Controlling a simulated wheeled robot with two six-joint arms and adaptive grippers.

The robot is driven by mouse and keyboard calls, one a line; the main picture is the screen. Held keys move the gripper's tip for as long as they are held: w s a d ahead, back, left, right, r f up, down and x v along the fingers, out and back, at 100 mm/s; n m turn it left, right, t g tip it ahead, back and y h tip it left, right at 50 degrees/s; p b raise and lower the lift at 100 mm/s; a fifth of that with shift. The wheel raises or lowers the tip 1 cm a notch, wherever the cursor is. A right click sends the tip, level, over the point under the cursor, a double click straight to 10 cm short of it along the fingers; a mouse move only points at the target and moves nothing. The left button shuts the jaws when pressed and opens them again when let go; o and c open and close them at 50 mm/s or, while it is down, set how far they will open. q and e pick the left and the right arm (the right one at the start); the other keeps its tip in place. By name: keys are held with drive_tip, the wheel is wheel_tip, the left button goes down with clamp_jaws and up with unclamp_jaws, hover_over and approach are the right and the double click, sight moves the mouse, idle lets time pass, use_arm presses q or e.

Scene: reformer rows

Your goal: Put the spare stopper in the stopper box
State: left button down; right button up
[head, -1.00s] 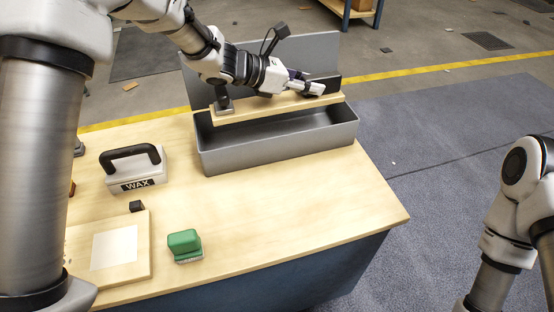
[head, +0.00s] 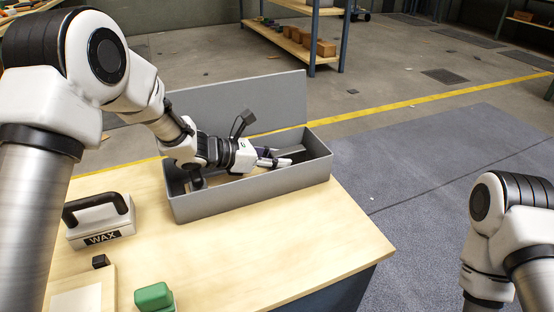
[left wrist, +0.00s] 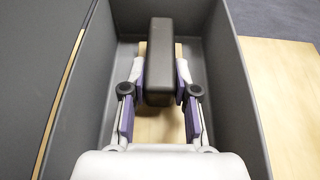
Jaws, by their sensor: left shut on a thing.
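The grey stopper box (head: 255,190) stands at the back of the bench with its lid open behind it. My left gripper (head: 280,158) reaches down inside the box. In the left wrist view its two fingers (left wrist: 161,82) are shut on the dark block of the spare stopper (left wrist: 160,62), with the stopper's pale wooden part showing below. The box walls rise on both sides of the stopper. Whether the stopper touches the box floor cannot be told. The head view hides most of the stopper behind the front wall and my arm. My right gripper is out of view.
A white WAX block with a black handle (head: 99,216) stands left of the box. A small black block (head: 100,261), a pale board (head: 82,298) and a green-topped block (head: 153,297) are at the front left. The bench's right part is clear.

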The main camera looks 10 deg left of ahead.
use_arm(q)
drive_tip(key=c, duration=0.9)
unclamp_jaws()
drive_tip(key=shift+f, duration=0.1)
drive_tip(key=shift+a+r+p, duration=0.1)
drive_tip(key=shift+r+p, duration=0.2)
drive_tip(key=shift+p, duration=0.1)
drive_tip(key=p+v, duration=0.2)
drive_tip(key=v, duration=0.9)
drive_tip(key=shift+s+a, duration=0.3)
drive_tip(key=shift+r+p, duration=0.15)
drive_tip(key=shift+p, duration=0.15)
